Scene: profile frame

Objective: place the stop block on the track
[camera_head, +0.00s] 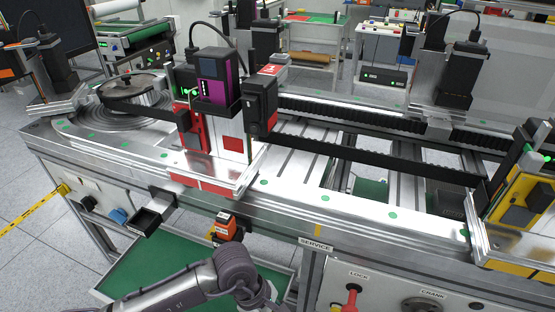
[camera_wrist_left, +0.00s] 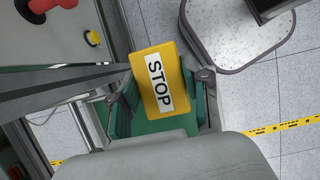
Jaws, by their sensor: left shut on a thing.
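The stop block (camera_wrist_left: 158,80) is yellow with a white label reading STOP. It shows in the left wrist view, between the fingers of my left gripper (camera_wrist_left: 163,83), which is shut on it. The track, a long metal bench bed (camera_head: 300,165) with dark rails, runs across the head view beyond my arm. My right gripper is not in view.
A red and purple machine head (camera_head: 213,80) stands over the bench's left part. A yellow-framed unit (camera_head: 520,205) stands at the right. A green lower shelf (camera_head: 150,265) lies below.

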